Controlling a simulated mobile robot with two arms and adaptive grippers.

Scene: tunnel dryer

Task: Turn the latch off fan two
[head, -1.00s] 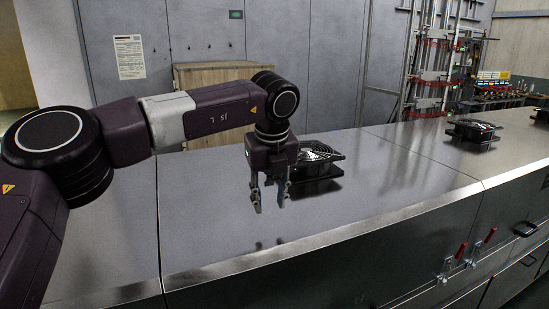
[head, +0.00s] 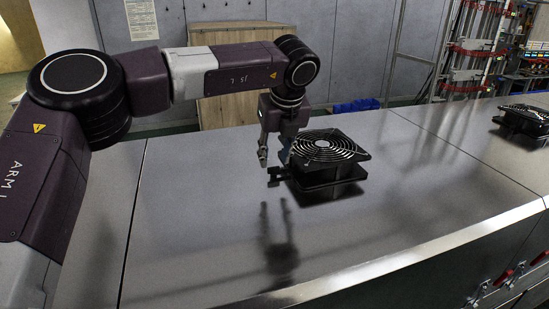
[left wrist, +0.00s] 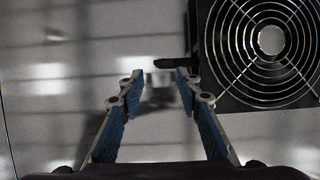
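A black fan (head: 328,148) with a round wire grille sits on the metal top, right of my left gripper. It fills the upper right of the left wrist view (left wrist: 270,40). A small dark latch (head: 275,178) sticks out from its left side; in the left wrist view it is a short dark bar (left wrist: 172,63) just beyond the fingertips. My left gripper (head: 273,158) points down, open and empty, above and beside the latch. Its blue-padded fingers (left wrist: 158,80) are apart, with the latch not between them. No fan number is readable. My right gripper is out of view.
A second fan (head: 527,115) sits on the metal top at the right edge. The dryer top (head: 190,220) is clear in front and left. Red-handled clamps (head: 503,277) are on the front face. A wooden crate (head: 232,110) stands behind.

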